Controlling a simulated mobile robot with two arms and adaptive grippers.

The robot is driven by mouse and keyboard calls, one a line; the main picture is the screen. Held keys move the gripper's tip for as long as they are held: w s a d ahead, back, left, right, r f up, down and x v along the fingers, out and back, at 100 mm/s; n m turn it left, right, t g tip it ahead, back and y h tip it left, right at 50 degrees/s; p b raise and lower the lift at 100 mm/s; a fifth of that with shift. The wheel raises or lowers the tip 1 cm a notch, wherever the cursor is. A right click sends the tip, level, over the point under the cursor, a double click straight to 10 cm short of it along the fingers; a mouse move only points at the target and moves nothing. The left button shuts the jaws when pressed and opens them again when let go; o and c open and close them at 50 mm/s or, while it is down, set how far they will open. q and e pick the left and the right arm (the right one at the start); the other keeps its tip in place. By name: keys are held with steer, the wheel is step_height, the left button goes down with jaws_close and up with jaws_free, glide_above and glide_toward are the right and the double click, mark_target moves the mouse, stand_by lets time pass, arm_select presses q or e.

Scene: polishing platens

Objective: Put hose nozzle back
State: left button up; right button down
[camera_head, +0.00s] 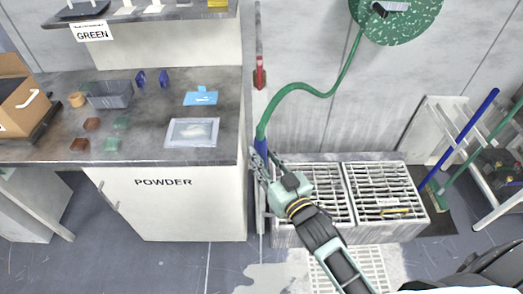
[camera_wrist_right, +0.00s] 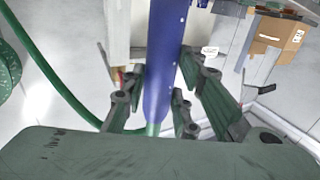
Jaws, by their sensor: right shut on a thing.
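The hose nozzle (camera_head: 261,146) is blue and sits at the end of a green hose (camera_head: 309,90). My right gripper (camera_head: 261,161) is at the nozzle, beside the right side of the powder cabinet. In the right wrist view the blue nozzle (camera_wrist_right: 163,65) runs between the fingers of my right gripper (camera_wrist_right: 160,98), which is shut on it. The hose leads up to a green speckled disc (camera_head: 400,20) on the wall. Where the nozzle's lower end rests is hidden in the head view. My left gripper is not in view.
The cabinet labelled POWDER (camera_head: 180,205) stands left of my gripper, with a cardboard box (camera_head: 22,105) and small trays on top. White slatted grates (camera_head: 385,190) lie right of my gripper. A blue pole (camera_head: 460,138) leans at the far right.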

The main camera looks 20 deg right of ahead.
steer(key=w+d+b, duration=0.4)
steer(key=w+b, duration=0.2)
steer(key=w, duration=0.9)
steer(key=f+b, duration=0.3)
steer(key=f, duration=0.1)
steer(key=f+b, duration=0.7)
steer(key=b, duration=0.1)
steer(key=shift+w+d+f, duration=0.2)
steer(key=shift+w+f, duration=0.05)
steer(key=shift+f, duration=0.15)
steer(key=shift+w, duration=0.15)
steer(key=shift+r, duration=0.1)
steer(key=c, duration=1.4)
jaws_free()
steer(key=shift+f, duration=0.2)
